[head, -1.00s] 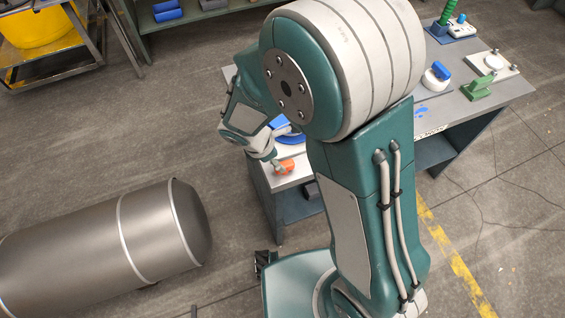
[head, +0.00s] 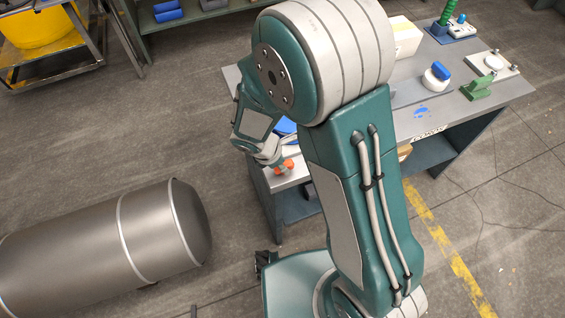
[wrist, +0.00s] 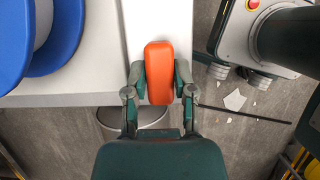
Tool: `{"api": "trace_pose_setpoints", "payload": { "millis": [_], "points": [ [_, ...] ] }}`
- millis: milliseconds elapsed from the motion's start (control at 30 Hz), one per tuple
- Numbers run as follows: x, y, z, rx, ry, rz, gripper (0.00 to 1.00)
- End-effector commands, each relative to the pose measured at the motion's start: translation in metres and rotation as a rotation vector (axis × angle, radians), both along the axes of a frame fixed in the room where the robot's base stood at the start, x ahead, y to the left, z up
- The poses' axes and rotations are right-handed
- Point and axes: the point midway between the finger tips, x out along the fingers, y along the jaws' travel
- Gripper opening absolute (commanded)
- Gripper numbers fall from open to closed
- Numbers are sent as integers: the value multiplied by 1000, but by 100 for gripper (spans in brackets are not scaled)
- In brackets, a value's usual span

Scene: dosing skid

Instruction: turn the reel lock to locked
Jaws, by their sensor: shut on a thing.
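The reel lock is an orange, rounded lever (wrist: 159,72), seen end-up in the middle of the wrist view on a pale strip. My gripper (wrist: 159,78) has a finger on each side of the orange lever and is shut on it. A blue reel (wrist: 40,45) stands left of the lever in the wrist view. In the head view a bit of orange lever (head: 288,164) shows at my gripper (head: 277,165), at the near left corner of the bench. The blue reel (head: 284,126) is mostly hidden behind my arm there. No lock markings are readable.
The bench (head: 455,105) holds a white carton (head: 403,38), a blue-topped white piece (head: 436,75) and a green block (head: 477,88) on the right. A large metal tank (head: 100,245) lies on the floor at left.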

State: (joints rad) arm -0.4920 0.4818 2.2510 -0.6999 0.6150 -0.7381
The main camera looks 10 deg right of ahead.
Motion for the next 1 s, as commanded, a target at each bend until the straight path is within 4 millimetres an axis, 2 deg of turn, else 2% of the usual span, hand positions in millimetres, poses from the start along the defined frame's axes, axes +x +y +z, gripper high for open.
{"api": "trace_pose_setpoints", "payload": {
  "millis": [367,1000],
  "points": [
    [2,-2,1,-2,-2,-118,0],
    [2,-4,1,-1,-2,-697,0]
  ]
}}
